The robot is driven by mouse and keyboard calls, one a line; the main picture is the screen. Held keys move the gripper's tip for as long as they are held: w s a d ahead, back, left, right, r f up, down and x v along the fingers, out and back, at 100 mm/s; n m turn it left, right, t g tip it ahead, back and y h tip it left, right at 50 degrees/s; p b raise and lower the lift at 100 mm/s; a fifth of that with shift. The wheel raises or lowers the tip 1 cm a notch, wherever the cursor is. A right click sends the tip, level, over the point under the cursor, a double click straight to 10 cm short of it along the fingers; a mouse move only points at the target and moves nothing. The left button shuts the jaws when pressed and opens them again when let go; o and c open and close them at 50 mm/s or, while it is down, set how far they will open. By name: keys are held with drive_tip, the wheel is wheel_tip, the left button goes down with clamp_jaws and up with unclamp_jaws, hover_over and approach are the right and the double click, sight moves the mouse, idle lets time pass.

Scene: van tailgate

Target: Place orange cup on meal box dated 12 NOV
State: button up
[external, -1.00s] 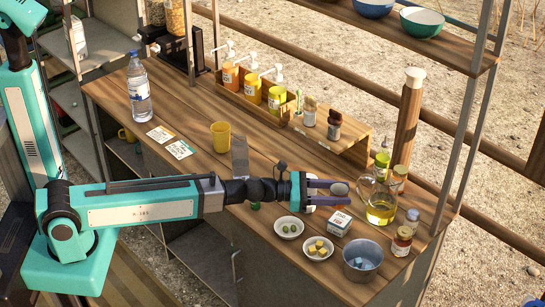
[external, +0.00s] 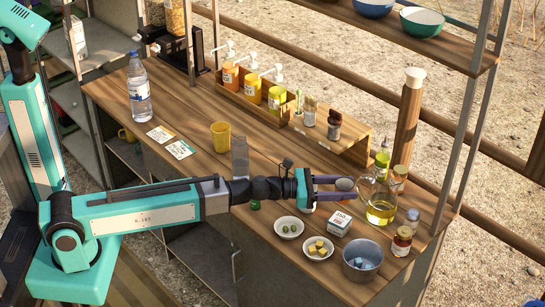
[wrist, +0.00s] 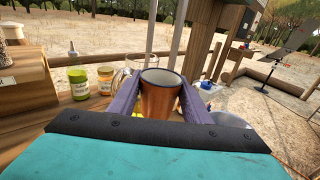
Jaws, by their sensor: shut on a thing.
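My gripper (external: 340,187) is shut on an orange cup (wrist: 159,98), which stands upright between the two purple fingers in the wrist view. In the external view only a small part of the cup (external: 344,184) shows at the fingertips, above the counter. A small white box (external: 339,224) with printed labels sits on the counter just in front of and below the gripper. Its print is too small to read, so I cannot tell if it bears 12 NOV. A yellow-orange mug (external: 220,136) stands farther left on the counter.
A glass jug of yellow liquid (external: 380,208) stands close to the right of the fingertips, with jars and bottles around it. Two small bowls (external: 289,228) (external: 318,248) and a metal bucket (external: 362,261) are near the front edge. The counter's left middle is mostly clear.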

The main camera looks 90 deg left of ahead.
drive_tip(key=shift+f+b, duration=0.65)
drive_tip(key=shift+f, duration=1.3)
drive_tip(key=shift+f+b, duration=0.7)
drive_tip(key=shift+f, duration=1.3)
drive_tip(key=shift+f, duration=0.15)
drive_tip(key=o, duration=1.1)
drive_tip(key=s, duration=0.1)
drive_tip(key=s+p, duration=0.1)
drive_tip(key=s, duration=0.3)
drive_tip(key=shift+s+d+r, duration=0.2)
drive_tip(key=shift+d+r, duration=0.1)
drive_tip(key=shift+r, duration=0.1)
